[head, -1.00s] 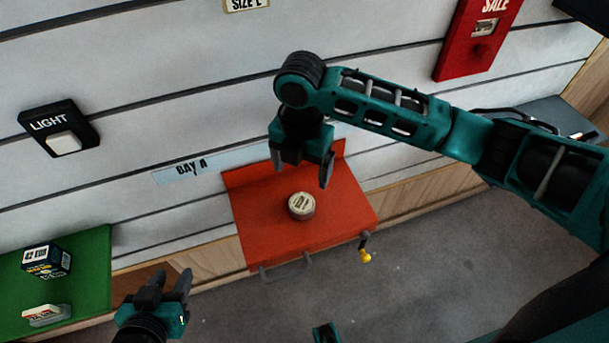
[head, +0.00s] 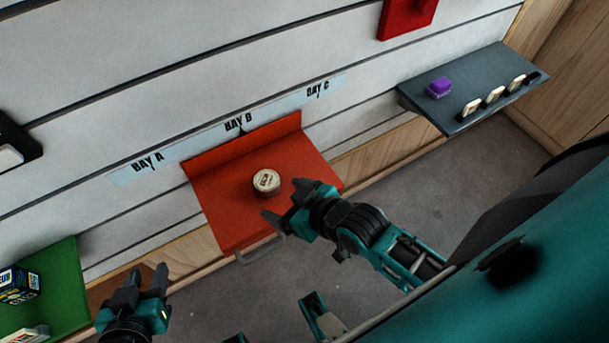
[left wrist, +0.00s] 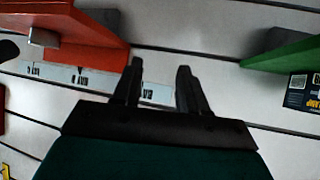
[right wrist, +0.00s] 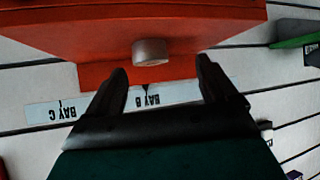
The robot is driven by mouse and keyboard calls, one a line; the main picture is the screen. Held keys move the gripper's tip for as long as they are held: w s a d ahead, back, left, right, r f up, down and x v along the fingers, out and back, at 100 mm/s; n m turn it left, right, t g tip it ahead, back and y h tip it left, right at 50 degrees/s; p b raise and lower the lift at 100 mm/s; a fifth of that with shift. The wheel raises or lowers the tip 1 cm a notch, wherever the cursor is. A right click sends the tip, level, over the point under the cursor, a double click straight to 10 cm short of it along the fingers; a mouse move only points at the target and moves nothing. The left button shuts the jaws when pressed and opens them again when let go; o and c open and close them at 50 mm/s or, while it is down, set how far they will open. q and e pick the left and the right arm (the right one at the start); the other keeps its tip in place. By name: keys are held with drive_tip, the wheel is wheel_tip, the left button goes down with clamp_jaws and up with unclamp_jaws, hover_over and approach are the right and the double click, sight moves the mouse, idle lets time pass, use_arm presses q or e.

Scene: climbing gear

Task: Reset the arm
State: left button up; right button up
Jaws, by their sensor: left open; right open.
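My right gripper (head: 283,207) is open and empty at the front right part of the red shelf in the head view. Its fingers point toward the shelf's wall side. My left gripper (head: 147,279) is open and empty in front of the wall, between the green shelf and the red shelf. In the left wrist view nothing is between its fingers (left wrist: 156,80). In the right wrist view the fingers (right wrist: 160,80) are spread, with a small round tin (right wrist: 150,52) visible beyond them, apart from them.
The round tin (head: 266,182) sits on the red shelf (head: 222,200). A green shelf (head: 62,285) with boxes is at the lower left. A grey shelf (head: 440,112) at the right holds a purple block (head: 439,87) and several pale-faced items. A BAY label strip (head: 200,144) runs along the wall.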

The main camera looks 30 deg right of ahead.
drive_tip(key=shift+s+d+f+m+t+h, duration=0.15)
drive_tip(key=shift+s+d+m+t+h, duration=0.2)
drive_tip(key=shift+s+d+m, duration=0.8)
drive_tip(key=shift+w+d+n, duration=0.1)
drive_tip(key=shift+d+n, duration=0.05)
drive_tip(key=shift+n, duration=0.1)
